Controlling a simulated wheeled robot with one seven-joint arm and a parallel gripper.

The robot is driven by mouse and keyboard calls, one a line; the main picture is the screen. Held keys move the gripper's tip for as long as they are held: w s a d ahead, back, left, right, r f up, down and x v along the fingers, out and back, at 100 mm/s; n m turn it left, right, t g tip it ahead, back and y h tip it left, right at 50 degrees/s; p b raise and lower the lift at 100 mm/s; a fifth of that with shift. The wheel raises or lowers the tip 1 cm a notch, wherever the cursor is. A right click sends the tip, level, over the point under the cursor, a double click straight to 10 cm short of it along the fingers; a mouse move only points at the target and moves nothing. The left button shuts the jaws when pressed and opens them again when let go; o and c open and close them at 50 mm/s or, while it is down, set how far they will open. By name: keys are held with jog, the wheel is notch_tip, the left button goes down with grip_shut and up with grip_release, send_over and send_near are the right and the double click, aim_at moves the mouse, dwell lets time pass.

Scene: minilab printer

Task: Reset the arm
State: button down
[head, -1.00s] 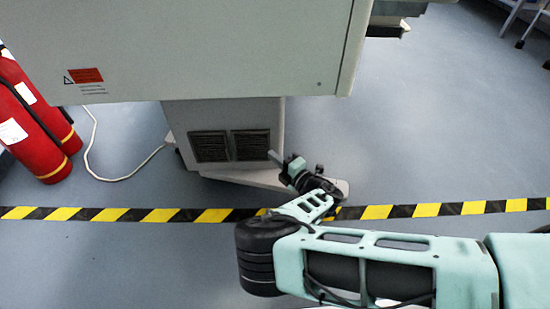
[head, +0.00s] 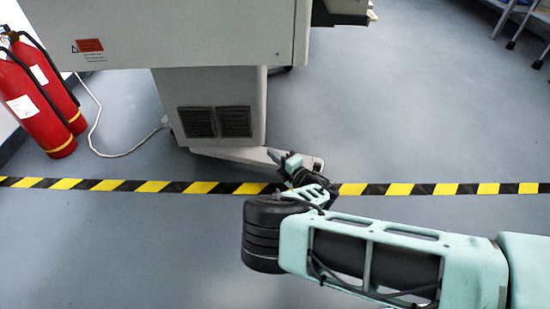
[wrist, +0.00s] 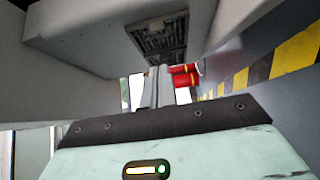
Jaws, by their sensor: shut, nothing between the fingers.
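My gripper (head: 280,158) is at the end of my folded mint-green arm, low in front of the grey machine's foot in the head view. In the wrist view my gripper (wrist: 157,88) shows its fingers together in the middle, with nothing between them. The big grey machine (head: 180,35) stands behind it, on a pedestal with two dark vents (head: 215,122). I cannot tell whether the gripper touches the foot (head: 235,153).
Two red fire extinguishers (head: 35,105) stand at the left by the wall. A white cable (head: 97,125) lies on the floor. Yellow-black tape (head: 120,186) crosses the floor. Open floor (head: 420,110) lies to the right. Furniture legs (head: 510,25) show at the upper right.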

jog(key=shift+s+d, duration=0.2)
jog(key=d+r+m+g+h+p, duration=0.25)
jog(key=d+r+m+h, duration=0.65)
jog(key=m, duration=0.5)
jog(key=s+a+r+m+g+p, duration=0.2)
jog(key=s+a+r+g, duration=0.15)
jog(key=s+r, duration=0.55)
jog(key=s+a+r+m+g+p, duration=0.3)
jog(key=s+r+g, duration=0.2)
jog(key=s+r, duration=0.4)
jog(key=s+d+r+g+p, duration=0.1)
jog(key=s+d+r, duration=0.2)
jog(key=s+r, duration=0.3)
jog(key=s+d+r+n+g+h+p, duration=0.1)
jog(key=s+d+r, duration=0.25)
jog(key=s, duration=0.35)
jog(key=s+d+r+g+p, duration=0.1)
jog(key=s+d+r+p, duration=0.15)
jog(key=s+r, duration=0.4)
notch_tip(320, 180, up, 36)
jog(key=p, duration=3.6)
jog(key=shift+r, duration=0.15)
